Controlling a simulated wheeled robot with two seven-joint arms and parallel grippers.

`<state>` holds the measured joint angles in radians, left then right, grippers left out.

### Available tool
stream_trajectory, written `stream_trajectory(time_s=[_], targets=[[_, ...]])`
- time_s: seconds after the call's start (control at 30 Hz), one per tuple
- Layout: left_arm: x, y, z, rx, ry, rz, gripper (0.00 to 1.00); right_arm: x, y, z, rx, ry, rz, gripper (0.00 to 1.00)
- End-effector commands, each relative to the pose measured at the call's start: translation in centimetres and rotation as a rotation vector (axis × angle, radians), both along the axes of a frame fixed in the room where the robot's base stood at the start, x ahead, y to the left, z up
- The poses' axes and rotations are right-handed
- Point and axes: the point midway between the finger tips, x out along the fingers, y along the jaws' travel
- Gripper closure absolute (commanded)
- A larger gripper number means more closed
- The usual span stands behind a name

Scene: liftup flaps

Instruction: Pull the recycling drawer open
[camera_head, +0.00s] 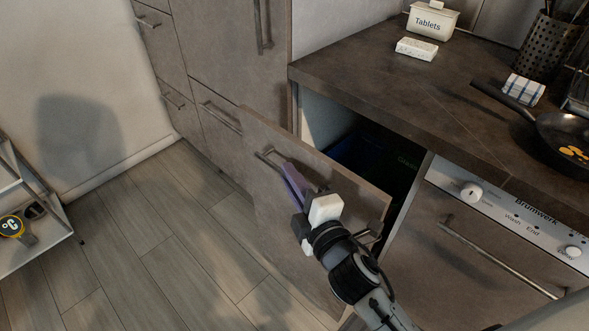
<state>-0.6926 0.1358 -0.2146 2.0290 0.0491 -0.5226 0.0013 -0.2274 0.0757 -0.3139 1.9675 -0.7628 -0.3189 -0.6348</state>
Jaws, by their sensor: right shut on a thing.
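The recycling drawer (258,200) is a brown-grey front below the counter, standing out from the cabinet and partly open. Dark bins (360,150) show in the gap behind it, one bluish and one with green lettering. A metal bar handle (265,155) runs across the drawer front. My right gripper (302,198) is at the handle, shut on it; the gripper body hides the middle of the bar. My left gripper is not in view.
A dishwasher (470,245) with a bar handle is right of the drawer. The counter (400,85) above holds a Tablets box (432,20), a pan (565,130) and a utensil holder (548,42). A shelf cart (35,225) stands at left. The wooden floor (180,240) between is clear.

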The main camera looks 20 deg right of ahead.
Motion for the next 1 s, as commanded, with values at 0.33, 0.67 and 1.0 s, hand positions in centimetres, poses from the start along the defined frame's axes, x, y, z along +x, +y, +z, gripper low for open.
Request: stream_trajectory(time_s=[0.33,0.67,1.0], targets=[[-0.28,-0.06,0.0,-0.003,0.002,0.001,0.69,-0.77,0.16,-0.01,0.0,0.0,-0.016,1.0],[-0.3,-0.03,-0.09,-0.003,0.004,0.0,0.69,-0.76,0.12,0.0,0.0,0.0,-0.017,0.84],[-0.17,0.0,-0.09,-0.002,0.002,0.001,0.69,-0.73,0.11,0.05,0.0,-0.001,-0.016,0.72]])
